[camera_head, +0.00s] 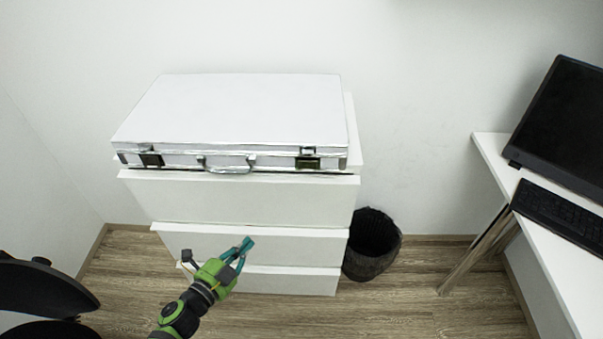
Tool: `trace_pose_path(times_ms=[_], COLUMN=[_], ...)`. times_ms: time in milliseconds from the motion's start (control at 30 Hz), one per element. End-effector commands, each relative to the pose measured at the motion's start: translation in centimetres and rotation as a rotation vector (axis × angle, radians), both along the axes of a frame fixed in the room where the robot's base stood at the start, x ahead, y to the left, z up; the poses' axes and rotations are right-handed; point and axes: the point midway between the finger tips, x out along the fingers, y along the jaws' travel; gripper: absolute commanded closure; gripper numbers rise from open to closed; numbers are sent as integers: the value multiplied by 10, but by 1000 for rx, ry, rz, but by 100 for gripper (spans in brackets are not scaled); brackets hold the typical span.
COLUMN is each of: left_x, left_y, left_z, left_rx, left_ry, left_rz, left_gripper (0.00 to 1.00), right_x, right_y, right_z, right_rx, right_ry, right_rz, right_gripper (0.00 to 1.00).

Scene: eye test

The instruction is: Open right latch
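A silver-white briefcase (240,112) lies flat, lid closed, on top of a white drawer unit. Its right latch (308,162) is a dark, greenish metal piece on the front face near the right end. The left latch (151,160) is a dark piece near the left end. Whether either latch is open is too small to tell. The handle (229,165) is at the front middle. My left gripper (247,245), green with teal fingers, is in front of the drawers, below and left of the right latch, touching neither latch. Its fingertips appear together, with nothing between them. My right gripper is not in view.
The white drawer unit (240,197) stands against the wall. A black waste bin (373,245) is on the floor to its right. A white desk (555,250) with a black monitor (565,125) and keyboard (560,212) is at the right. Dark rounded shapes are at lower left.

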Motion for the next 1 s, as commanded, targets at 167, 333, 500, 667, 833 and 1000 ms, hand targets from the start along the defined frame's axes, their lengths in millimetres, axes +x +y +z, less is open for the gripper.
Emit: trace_pose_path(times_ms=[167, 333, 500, 667, 833, 1000], left_x=[-2, -13, -16, -16, -13, 3], left_y=[-42, -62, -67, -66, -69, -85], left_z=[95, 135, 143, 142, 144, 149], left_rx=[155, 237, 257, 255, 252, 251], left_ry=[-310, -452, -485, -483, -482, -483], left_rz=[-209, -300, -320, -318, -316, -316], left_gripper=[100, 100, 100, 100, 100, 100], right_x=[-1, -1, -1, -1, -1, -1], right_y=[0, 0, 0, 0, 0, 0], right_z=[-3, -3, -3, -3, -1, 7], right_rx=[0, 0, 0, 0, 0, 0], right_ry=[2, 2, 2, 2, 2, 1], right_rz=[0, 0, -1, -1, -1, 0], right_gripper=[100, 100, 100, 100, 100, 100])
